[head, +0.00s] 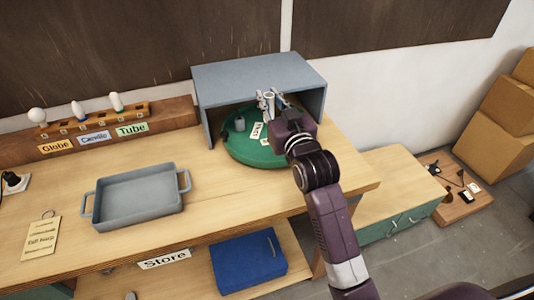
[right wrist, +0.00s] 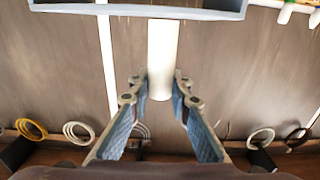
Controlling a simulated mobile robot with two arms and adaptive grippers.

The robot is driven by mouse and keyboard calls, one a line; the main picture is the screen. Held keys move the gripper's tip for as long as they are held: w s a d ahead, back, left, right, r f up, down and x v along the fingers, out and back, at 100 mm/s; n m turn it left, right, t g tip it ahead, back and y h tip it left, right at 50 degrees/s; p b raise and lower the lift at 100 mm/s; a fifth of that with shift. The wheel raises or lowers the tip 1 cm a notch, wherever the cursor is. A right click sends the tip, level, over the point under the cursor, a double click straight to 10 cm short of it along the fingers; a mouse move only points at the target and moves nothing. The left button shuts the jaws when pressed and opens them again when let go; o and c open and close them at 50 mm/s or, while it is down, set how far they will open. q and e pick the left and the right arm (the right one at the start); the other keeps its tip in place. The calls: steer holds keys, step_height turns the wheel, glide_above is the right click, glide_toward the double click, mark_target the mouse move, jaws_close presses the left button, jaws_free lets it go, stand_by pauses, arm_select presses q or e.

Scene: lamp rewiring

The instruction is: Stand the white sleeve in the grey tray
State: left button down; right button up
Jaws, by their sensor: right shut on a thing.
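The white sleeve (right wrist: 163,50) is a plain white tube held between the fingertips of my right gripper (right wrist: 160,86). In the head view the sleeve (head: 268,102) looks small and roughly upright, partly hidden by the fingers. My right gripper (head: 271,99) is above the green turntable (head: 258,153), at the open front of a grey cover. The grey tray (head: 140,196) stands on the bench to the left, with a handle at each end, and is empty. My left gripper is in neither view.
The grey cover (head: 258,72) has a top and side walls around the turntable. A small grey cup (head: 240,123) and paper tags (head: 257,131) sit on the turntable. A bulb rack (head: 98,119) lines the back. Bare bench lies between tray and turntable.

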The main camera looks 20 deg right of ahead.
steer(key=w+r, duration=0.3)
steer(key=shift+d+r, duration=0.15)
steer(key=shift+d, duration=0.1)
step_height(320, 180, down, 20)
steer(key=p, duration=0.3)
steer(key=shift+r, duration=0.2)
steer(key=shift+f, duration=0.2)
steer(key=o, duration=0.8)
steer(key=shift+c, duration=0.2)
